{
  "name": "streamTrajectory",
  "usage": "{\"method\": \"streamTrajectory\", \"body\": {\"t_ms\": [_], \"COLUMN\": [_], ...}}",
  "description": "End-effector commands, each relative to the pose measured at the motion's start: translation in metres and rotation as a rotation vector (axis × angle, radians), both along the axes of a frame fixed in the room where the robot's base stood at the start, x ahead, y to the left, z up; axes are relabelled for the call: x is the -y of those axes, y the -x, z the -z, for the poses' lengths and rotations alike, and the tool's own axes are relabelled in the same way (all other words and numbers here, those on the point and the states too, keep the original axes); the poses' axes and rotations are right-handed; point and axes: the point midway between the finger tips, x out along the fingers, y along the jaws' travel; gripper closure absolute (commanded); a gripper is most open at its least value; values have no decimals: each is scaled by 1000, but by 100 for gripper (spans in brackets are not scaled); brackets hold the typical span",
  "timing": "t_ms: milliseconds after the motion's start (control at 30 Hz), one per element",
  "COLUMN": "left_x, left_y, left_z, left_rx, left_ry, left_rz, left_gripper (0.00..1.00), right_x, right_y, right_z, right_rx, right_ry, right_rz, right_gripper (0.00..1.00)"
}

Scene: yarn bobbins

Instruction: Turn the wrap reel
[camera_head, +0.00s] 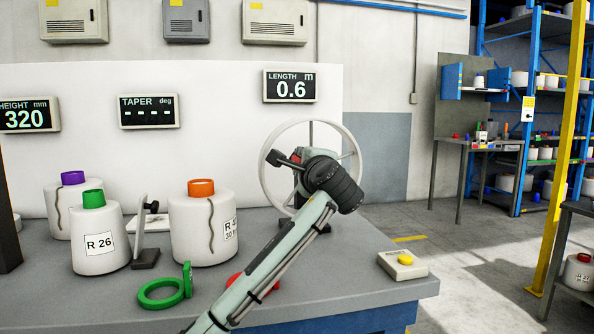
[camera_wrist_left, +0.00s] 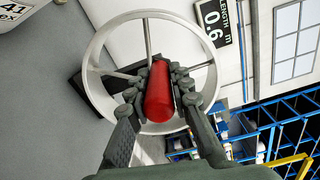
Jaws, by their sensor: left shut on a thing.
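The wrap reel (camera_head: 264,175) is a pale spoked wheel standing upright on the grey bench, at the middle of the head view. It also fills the upper part of the left wrist view (camera_wrist_left: 88,55). Its red handle (camera_wrist_left: 158,95) sits between both fingers of my left gripper (camera_head: 284,160), which is shut on it. In the head view my gripper and wrist hide most of the handle and the lower right of the wheel. The length display (camera_head: 291,86) behind the reel reads 0.6 m. My right gripper is out of view.
Bobbins with orange (camera_head: 201,187), green (camera_head: 94,198) and purple (camera_head: 73,178) tops stand on the left of the bench. A green ring (camera_head: 161,301) lies in front. A box with a yellow button (camera_head: 404,264) sits near the bench's right edge.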

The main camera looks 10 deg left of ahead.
Motion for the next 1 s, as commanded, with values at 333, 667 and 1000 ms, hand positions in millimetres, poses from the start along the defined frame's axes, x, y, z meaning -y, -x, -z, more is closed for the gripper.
{"method": "streamTrajectory", "body": {"t_ms": [333,667,1000], "left_x": [15,22,24], "left_y": [-4,-7,-7], "left_z": [-14,-19,-19], "left_rx": [-87,-132,-143], "left_ry": [-263,-399,-430], "left_rz": [2,2,2], "left_gripper": [100,100,100], "right_x": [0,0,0], "right_y": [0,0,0], "right_z": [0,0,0], "right_rx": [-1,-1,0], "right_ry": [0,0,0], "right_rz": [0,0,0], "right_gripper": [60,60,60]}}
